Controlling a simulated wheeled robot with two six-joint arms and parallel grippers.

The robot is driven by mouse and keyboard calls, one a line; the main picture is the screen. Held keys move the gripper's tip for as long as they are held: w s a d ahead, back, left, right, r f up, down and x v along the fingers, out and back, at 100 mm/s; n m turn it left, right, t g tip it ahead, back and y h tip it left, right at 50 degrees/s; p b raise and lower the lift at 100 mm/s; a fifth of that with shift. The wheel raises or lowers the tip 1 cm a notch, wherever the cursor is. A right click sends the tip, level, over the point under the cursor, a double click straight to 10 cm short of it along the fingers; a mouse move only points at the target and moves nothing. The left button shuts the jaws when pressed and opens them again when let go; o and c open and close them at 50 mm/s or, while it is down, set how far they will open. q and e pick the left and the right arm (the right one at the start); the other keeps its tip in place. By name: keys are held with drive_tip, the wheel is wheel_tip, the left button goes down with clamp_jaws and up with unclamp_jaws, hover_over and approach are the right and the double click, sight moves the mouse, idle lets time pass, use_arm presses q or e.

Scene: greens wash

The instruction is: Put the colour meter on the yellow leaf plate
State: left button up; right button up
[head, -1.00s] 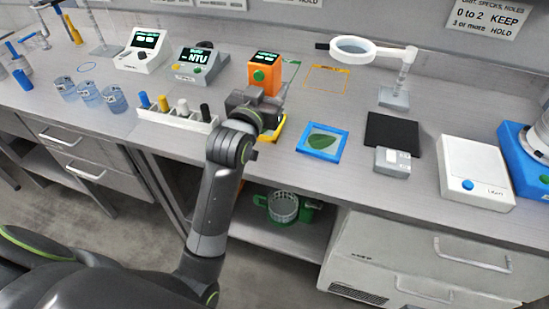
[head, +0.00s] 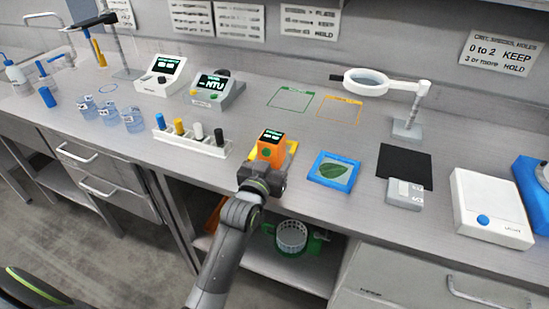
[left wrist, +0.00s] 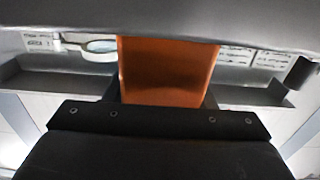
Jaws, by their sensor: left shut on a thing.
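The orange colour meter (head: 270,148), with a dark lit screen and a green button, stands upright in front of my left gripper. My left gripper (head: 263,173) is shut on it; the fingertips are largely hidden. In the left wrist view the meter's orange body (left wrist: 168,75) fills the space between the dark fingers. The yellow leaf plate (head: 292,148) shows as a yellow edge to the right of the meter, mostly hidden by the meter and gripper. The meter is at the plate, but I cannot tell whether it touches it. My right gripper is not in view.
A blue-framed leaf plate (head: 333,171) lies just right. A white rack with several coloured pegs (head: 192,141) stands left. Behind are green (head: 292,99) and orange (head: 339,108) outlined areas, both empty. A magnifier lamp (head: 408,128) and black mat (head: 404,165) are farther right.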

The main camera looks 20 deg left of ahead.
use_arm(q)
drive_tip(key=shift+f, duration=0.1)
drive_tip(key=o, duration=1.1)
drive_tip(key=shift+c, duration=0.2)
